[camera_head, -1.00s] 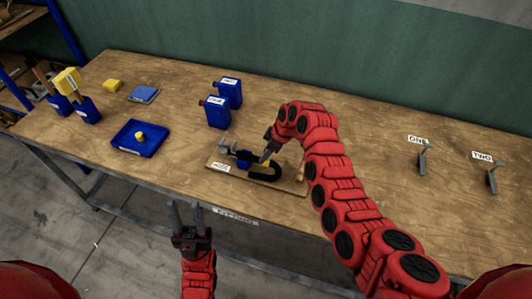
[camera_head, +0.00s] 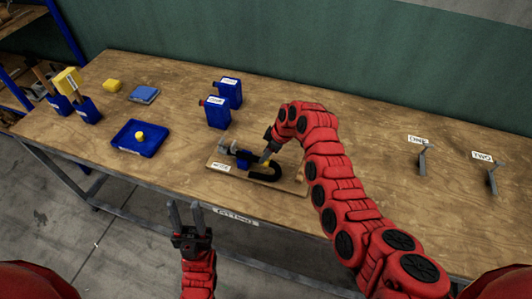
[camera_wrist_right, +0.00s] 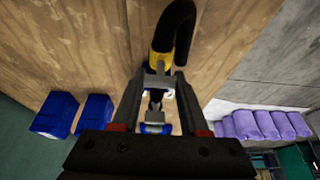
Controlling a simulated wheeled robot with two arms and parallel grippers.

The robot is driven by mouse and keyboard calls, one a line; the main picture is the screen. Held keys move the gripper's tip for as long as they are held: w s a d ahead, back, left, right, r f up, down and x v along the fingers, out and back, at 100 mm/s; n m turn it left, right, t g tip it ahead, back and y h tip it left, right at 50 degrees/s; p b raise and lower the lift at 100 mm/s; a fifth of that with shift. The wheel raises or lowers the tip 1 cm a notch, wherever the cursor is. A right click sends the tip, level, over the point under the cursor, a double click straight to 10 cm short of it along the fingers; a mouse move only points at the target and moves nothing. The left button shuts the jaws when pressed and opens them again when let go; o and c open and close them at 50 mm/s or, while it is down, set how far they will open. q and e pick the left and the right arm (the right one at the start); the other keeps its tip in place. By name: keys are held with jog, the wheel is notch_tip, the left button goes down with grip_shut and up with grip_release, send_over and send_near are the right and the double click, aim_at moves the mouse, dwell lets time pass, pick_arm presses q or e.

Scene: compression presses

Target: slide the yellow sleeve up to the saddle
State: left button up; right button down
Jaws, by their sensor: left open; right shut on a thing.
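The press fitting assembly (camera_head: 243,158) lies on a small wooden board (camera_head: 291,187) on the bench. It has a black curved hose (camera_head: 266,176), which also shows at the top of the wrist view (camera_wrist_right: 178,22). The yellow sleeve (camera_wrist_right: 160,60) sits around the hose end, close to blue and grey parts of the assembly. My right gripper (camera_head: 264,158) is shut on the sleeve, one finger on each side in the wrist view (camera_wrist_right: 163,80). I cannot tell which part is the saddle. My left gripper (camera_head: 184,212) is open and empty in front of the bench edge.
Two blue bottles (camera_head: 222,102) stand behind the board. Two metal hooks (camera_head: 424,158) stand at the right.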

aim_at(249, 155)
jog(key=a+b, duration=0.1)
jog(key=b, duration=0.1)
jog(key=w+a+b, duration=0.1)
jog(key=a+b, duration=0.1)
jog(key=b, duration=0.1)
jog(key=shift+w+a+f+b, duration=0.25)
jog(key=shift+a+f+b, duration=0.05)
jog(key=shift+f+b, duration=0.05)
jog(key=shift+a+r+b, duration=0.2)
jog(key=shift+a+b, duration=0.15)
jog(key=shift+a, duration=0.15)
jog(key=shift+r, duration=0.1)
jog(key=shift+c, duration=2)
grip_release()
jog(key=shift+r, duration=0.1)
